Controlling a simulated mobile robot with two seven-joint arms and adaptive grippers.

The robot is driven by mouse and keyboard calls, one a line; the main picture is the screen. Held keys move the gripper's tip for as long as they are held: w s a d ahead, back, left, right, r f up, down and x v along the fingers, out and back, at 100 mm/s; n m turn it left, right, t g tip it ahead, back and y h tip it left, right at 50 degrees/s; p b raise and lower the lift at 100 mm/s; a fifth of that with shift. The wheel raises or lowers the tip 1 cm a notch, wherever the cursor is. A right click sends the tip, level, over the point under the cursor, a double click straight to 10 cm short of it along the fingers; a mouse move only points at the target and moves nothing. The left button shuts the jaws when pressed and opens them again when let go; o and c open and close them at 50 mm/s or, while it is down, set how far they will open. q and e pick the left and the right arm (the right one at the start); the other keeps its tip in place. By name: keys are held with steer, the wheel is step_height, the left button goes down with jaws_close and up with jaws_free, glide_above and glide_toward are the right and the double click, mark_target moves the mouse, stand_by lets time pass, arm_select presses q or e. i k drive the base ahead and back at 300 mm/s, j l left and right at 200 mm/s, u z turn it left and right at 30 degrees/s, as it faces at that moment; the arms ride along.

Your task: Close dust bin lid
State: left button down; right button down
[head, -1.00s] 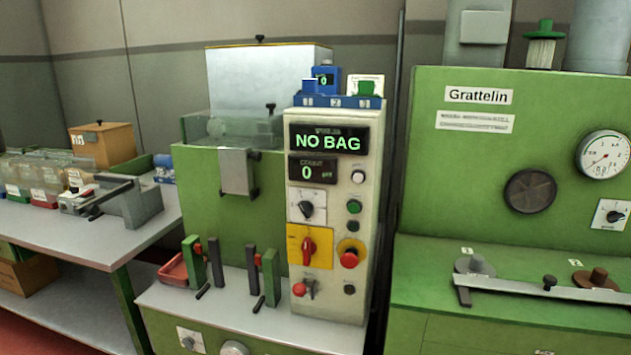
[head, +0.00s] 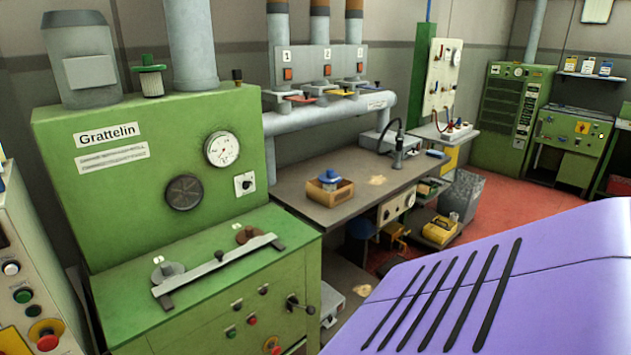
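I cannot make out a dust bin lid for certain. A grey speckled box-like container (head: 466,192) stands on the floor past the workbench in the head view. It is too small to tell whether it is the dust bin or has a lid. The green Grattelin machine (head: 85,225) fills the left, with a gauge, a round dark vent and a front with knobs and a handle. No dust bin shows plainly on it. Neither of my grippers is in view.
A brown-topped workbench (head: 335,200) with a small cardboard box (head: 330,192) stands right of the machine. Grey ducts run above it. Red floor (head: 515,208) lies open beyond. Green cabinets (head: 508,115) stand far right. A purple slotted surface (head: 560,270) covers the lower right.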

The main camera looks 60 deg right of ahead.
mark_target(454, 152)
steer(key=z, duration=2.8)
steer(key=i+z, duration=0.15)
steer(key=i+l+z, duration=0.1)
steer(key=i+z, duration=0.15)
steer(key=i, duration=0.55)
steer(key=i+z, duration=0.3)
steer(key=i, duration=2.2)
steer(key=i+u, duration=0.15)
steer(key=i, duration=0.65)
steer(key=i+u, duration=0.2)
steer(key=i, duration=0.6)
steer(key=i+j+z, duration=0.1)
steer(key=i, duration=2.35)
steer(key=i+l, duration=0.15)
steer(key=i, duration=0.65)
